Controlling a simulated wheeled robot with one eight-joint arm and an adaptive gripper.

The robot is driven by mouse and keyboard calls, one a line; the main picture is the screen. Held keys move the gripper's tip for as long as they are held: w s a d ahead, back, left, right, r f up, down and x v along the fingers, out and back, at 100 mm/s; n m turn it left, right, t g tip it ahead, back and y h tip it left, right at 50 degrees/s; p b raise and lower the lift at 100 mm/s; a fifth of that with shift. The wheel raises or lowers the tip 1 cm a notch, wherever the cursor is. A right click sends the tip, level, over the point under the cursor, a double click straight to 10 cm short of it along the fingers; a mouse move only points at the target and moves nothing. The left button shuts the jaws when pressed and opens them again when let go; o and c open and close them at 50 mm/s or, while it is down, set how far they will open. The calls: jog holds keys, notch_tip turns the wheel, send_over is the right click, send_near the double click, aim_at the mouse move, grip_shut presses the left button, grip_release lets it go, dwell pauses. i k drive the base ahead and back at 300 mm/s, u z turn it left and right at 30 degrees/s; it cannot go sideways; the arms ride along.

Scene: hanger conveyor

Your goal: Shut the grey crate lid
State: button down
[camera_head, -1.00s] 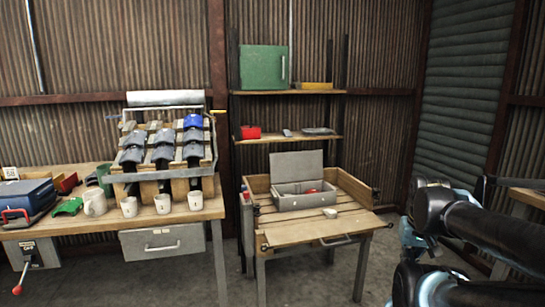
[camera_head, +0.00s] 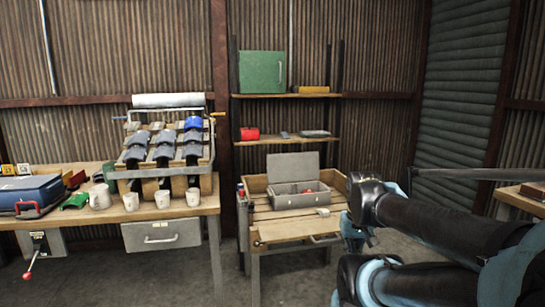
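The grey crate (camera_head: 300,200) stands on a wooden table with raised sides, right of centre in the head view. Its grey lid (camera_head: 293,167) stands up, open, at the crate's back edge. A small red thing (camera_head: 308,191) shows inside the crate. My black and pale blue arm reaches in from the right edge and covers the table's right front part. My gripper cannot be made out in this view, so its state and its distance from the lid do not show.
The wooden table (camera_head: 290,231) has a small pale block (camera_head: 323,212) in front of the crate. A workbench at left holds mugs (camera_head: 131,202), a sloped rack (camera_head: 165,150) and a blue case (camera_head: 30,192). Shelves (camera_head: 290,139) stand behind. Floor between the tables is open.

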aim_at(298, 166)
jog(key=u, duration=0.05)
jog(key=i, duration=1)
jog(key=z, duration=0.05)
